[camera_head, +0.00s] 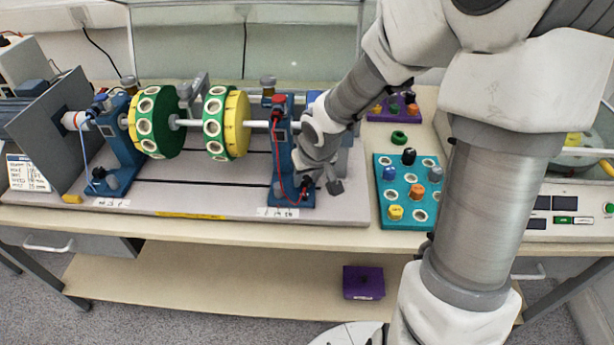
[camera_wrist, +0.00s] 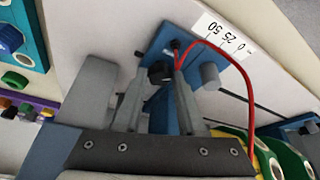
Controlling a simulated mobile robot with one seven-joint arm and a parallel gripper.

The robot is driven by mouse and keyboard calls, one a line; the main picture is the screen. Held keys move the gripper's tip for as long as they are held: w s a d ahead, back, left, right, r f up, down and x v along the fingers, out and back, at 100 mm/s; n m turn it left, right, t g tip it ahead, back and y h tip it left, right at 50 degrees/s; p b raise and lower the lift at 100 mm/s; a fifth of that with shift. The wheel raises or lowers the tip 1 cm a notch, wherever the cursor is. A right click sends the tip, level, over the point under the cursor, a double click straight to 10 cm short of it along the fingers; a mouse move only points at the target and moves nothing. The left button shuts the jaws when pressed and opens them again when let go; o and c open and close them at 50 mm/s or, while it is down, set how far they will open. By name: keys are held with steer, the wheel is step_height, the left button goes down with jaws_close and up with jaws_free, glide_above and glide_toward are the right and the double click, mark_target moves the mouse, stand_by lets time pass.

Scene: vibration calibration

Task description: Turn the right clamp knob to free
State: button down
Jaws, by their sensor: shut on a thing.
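The right clamp (camera_head: 282,150) is a blue upright with a red cable, standing on the bench rig. In the wrist view its blue foot (camera_wrist: 158,48) carries a black knob (camera_wrist: 160,73) and a grey cylinder (camera_wrist: 209,75). My gripper (camera_wrist: 163,76) has its two grey fingers on either side of the black knob and is shut on it. In the head view my gripper (camera_head: 312,183) is low at the right side of the clamp, and my wrist partly hides the contact. I cannot tell the knob's turn angle.
A shaft with green and yellow discs (camera_head: 228,122) runs left from the clamp to a blue left upright (camera_head: 120,140). The red cable (camera_wrist: 240,75) loops close to my fingers. A teal tray (camera_head: 383,214) with knobs lies right. A printed scale (camera_wrist: 222,38) marks the base.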

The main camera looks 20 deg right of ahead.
steer(key=shift+r+p, duration=0.15)
steer(key=shift+p, duration=0.4)
steer(key=shift+s+d+r+n+y+p, duration=0.15)
steer(key=shift+n+y+p, duration=0.15)
steer(key=shift+n+p, duration=0.5)
steer(key=n+p, duration=0.1)
steer(key=p, duration=0.3)
steer(key=shift+r+n+g+y+p, duration=0.1)
steer(key=shift+n+g+y+p, duration=0.2)
steer(key=shift+n+y+p, duration=0.1)
steer(key=n+p, duration=0.1)
steer(key=p, duration=0.1)
steer(key=n+p, duration=0.1)
steer(key=p, duration=0.2)
steer(key=shift+w+d+n+y, duration=0.15)
steer(key=shift+w+n+y, duration=0.05)
steer(key=shift+n+y, duration=0.2)
steer(key=n+p, duration=0.1)
steer(key=p, duration=0.1)
steer(key=shift+w+d+f+n+g+y+p, duration=0.1)
steer(key=shift+f+n+g+y+p, duration=0.2)
steer(key=shift+n+g+p, duration=0.1)
steer(key=shift+f, duration=0.1)
steer(key=shift+c, duration=2.4)
jaws_free()
